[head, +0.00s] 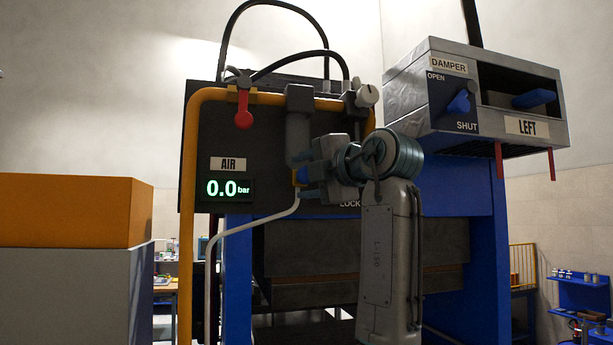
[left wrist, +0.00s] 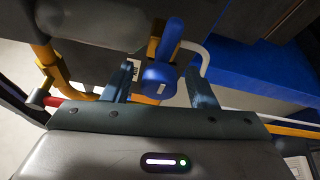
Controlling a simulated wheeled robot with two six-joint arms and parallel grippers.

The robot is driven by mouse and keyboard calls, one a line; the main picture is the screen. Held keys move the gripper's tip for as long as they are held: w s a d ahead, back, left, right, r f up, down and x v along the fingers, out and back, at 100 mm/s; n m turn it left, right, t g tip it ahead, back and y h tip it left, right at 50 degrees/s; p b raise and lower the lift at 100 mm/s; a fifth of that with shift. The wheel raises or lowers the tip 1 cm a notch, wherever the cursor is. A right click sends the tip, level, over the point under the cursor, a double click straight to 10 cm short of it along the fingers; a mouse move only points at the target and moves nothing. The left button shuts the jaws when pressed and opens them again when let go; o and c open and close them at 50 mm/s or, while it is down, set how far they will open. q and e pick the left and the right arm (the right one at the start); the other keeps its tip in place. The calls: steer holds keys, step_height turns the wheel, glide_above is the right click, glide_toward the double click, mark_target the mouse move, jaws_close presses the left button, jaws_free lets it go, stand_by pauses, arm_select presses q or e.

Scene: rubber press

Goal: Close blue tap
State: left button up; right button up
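The blue tap (left wrist: 160,72) has a blue lever and a yellow body, and shows between my finger tips in the left wrist view. In the head view only a small blue and yellow part of the tap (head: 299,176) shows; my gripper hides the rest. My left gripper (head: 303,175) points left in front of the dark panel. Its two fingers (left wrist: 162,78) are apart, one on each side of the blue lever, with gaps visible, so it is open around the tap. My right gripper is not in view.
A red tap (head: 243,112) hangs upper left on the panel, above the AIR display (head: 228,188) reading 0.0 bar. Yellow and white pipes run beside it. A grey damper box (head: 420,85) with blue levers juts out at upper right. An orange-topped block (head: 75,210) stands left.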

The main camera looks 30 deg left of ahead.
arm_select(q)
steer(key=shift+d, duration=0.2)
steer(key=b+v, duration=0.5)
steer(key=v, duration=0.5)
steer(key=shift+s, duration=0.15)
steer(key=shift+d, duration=0.15)
